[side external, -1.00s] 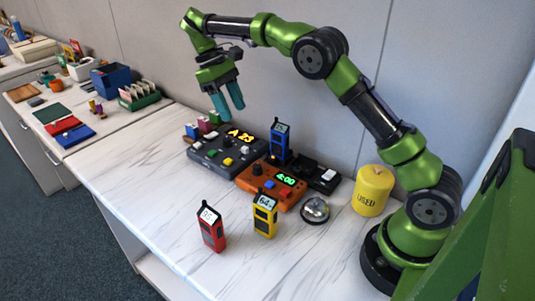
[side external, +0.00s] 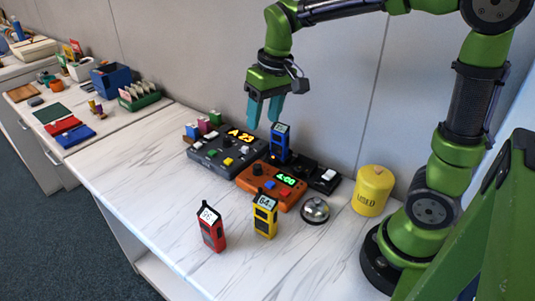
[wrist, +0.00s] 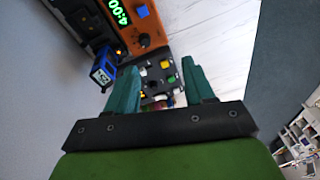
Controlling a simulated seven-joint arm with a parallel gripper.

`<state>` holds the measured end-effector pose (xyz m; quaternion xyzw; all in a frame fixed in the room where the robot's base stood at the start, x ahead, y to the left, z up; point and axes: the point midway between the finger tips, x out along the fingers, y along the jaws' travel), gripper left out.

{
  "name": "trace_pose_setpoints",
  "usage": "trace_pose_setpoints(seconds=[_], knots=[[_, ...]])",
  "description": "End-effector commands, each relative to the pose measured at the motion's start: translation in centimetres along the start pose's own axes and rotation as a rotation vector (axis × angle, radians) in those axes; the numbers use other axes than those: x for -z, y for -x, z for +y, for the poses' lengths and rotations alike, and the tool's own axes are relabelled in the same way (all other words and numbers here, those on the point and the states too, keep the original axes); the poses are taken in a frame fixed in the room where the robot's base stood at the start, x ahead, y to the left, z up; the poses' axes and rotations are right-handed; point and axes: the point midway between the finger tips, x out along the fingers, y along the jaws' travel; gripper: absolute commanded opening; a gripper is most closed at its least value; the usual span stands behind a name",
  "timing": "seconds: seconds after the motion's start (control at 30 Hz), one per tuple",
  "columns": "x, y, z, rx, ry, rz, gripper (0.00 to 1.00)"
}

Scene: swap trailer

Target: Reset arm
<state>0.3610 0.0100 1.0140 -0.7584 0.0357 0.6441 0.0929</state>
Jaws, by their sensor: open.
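My gripper (side external: 264,110) is open and empty, with its teal fingers pointing down above the back of the counter. It hangs just above and to the left of the blue handheld device (side external: 280,141), apart from it as far as I can tell. In the wrist view the two fingers (wrist: 162,90) are spread. The blue device (wrist: 103,70) shows there to the left of the fingers, and the dark grey console (wrist: 160,75) shows between them.
An orange console (side external: 270,184) reads 4:00. A red device (side external: 211,228) and a yellow device (side external: 265,216) stand upright in front. A silver bell (side external: 315,210) and a yellow cylinder (side external: 373,190) are at right. The counter's front left (side external: 140,185) is clear.

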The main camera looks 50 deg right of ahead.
Motion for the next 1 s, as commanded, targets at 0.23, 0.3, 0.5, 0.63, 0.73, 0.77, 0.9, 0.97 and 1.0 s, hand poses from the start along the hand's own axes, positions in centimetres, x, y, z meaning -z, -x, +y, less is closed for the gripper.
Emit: trace_pose_setpoints(seconds=[0.23, 0.3, 0.5, 0.63, 0.73, 0.77, 0.9, 0.97, 1.0], knots=[[-7.8, 2.0, -0.4, 0.147, -0.146, 0.24, 0.53], [-9.4, 2.2, -0.4, 0.178, -0.166, 0.292, 0.53], [-12.3, 2.9, -0.2, 0.221, -0.17, 0.376, 0.53], [-12.3, 3.9, -0.2, 0.23, -0.164, 0.413, 0.53], [-12.3, 4.0, -0.2, 0.23, -0.164, 0.415, 0.53], [-12.3, 4.0, -0.2, 0.23, -0.164, 0.415, 0.53], [-12.3, 4.0, -0.2, 0.229, -0.163, 0.414, 0.53], [-12.3, 4.0, -0.2, 0.229, -0.163, 0.414, 0.53], [-12.3, 4.0, -0.2, 0.229, -0.163, 0.414, 0.53]])
